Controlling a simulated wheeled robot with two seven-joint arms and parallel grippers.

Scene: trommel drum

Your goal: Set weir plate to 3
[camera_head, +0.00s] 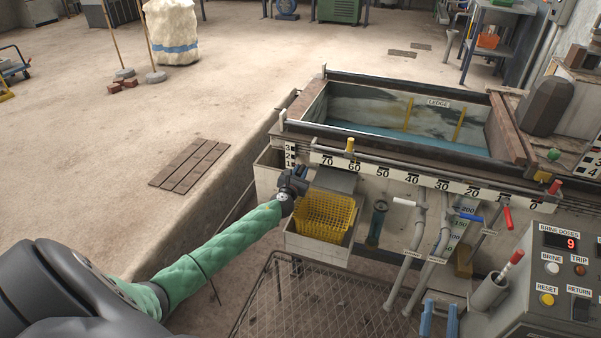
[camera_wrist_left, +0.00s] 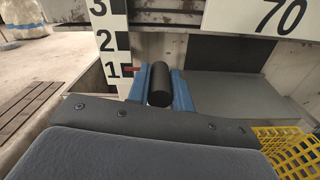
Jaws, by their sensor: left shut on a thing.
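In the left wrist view, the blue fingers of my left gripper (camera_wrist_left: 160,92) are shut around a black cylindrical handle (camera_wrist_left: 160,82). A white vertical scale (camera_wrist_left: 110,45) marked 1, 2 and 3 stands just behind it. A small red pointer (camera_wrist_left: 133,69) beside the handle is level with the 1. The weir plate itself cannot be clearly told from the wall behind. In the head view, my left gripper (camera_head: 293,181) is at the tank's left front corner, below the scale (camera_head: 290,155). The blue fingers of my right gripper (camera_head: 439,317) are apart and empty at the bottom.
A yellow mesh basket (camera_head: 325,213) sits close to the right of my left gripper. The tank's horizontal scale (camera_head: 413,181) runs above it. Pipes with valve handles (camera_head: 467,217) and a control panel (camera_head: 560,265) stand at the right. Open floor (camera_head: 90,160) lies left.

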